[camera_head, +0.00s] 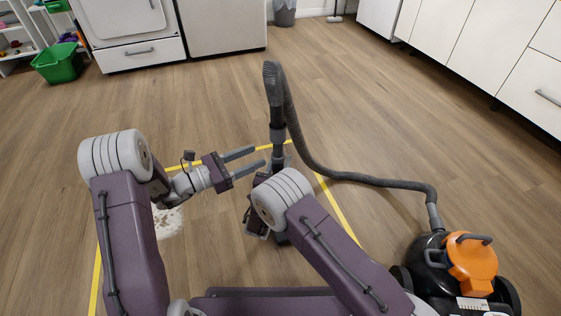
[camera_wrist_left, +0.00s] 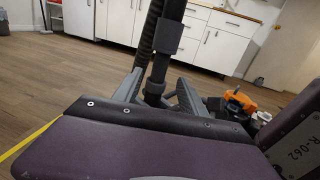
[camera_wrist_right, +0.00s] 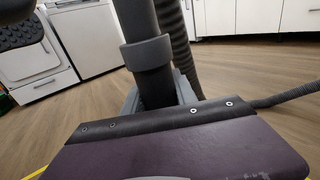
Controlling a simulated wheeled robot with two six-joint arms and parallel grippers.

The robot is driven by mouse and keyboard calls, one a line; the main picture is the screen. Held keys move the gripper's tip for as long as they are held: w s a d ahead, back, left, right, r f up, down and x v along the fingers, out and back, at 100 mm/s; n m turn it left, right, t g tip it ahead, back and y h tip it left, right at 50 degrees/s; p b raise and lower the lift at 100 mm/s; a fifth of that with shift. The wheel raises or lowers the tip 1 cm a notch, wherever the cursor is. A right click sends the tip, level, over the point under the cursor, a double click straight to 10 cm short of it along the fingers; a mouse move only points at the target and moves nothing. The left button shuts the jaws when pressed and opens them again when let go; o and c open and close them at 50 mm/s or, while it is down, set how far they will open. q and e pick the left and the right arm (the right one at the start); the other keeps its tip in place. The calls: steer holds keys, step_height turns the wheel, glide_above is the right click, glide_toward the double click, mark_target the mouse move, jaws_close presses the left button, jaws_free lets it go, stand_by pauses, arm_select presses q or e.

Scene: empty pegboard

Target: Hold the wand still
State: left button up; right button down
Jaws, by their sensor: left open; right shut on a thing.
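The wand (camera_head: 277,118) is a dark upright vacuum tube with a ribbed grey hose at its top. It stands near the middle of the head view, its lower part hidden by my right arm. My left gripper (camera_head: 259,156) is open, its fingers pointing at the wand from the left. In the left wrist view the wand (camera_wrist_left: 158,65) shows between the two spread fingers. My right gripper (camera_wrist_right: 160,90) is shut on the wand (camera_wrist_right: 142,75), below a grey collar; in the head view my right arm mostly hides this grip.
The hose (camera_head: 340,174) runs right to a black and orange vacuum body (camera_head: 471,258) on the floor. Yellow tape (camera_head: 338,215) marks a floor area with a pale, speckled dirty patch (camera_head: 168,222). A green bin (camera_head: 58,63) and white cabinets (camera_head: 465,45) stand far back. Mid-floor is clear.

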arm_select(q)
steer(key=x, duration=1.2)
jaws_close()
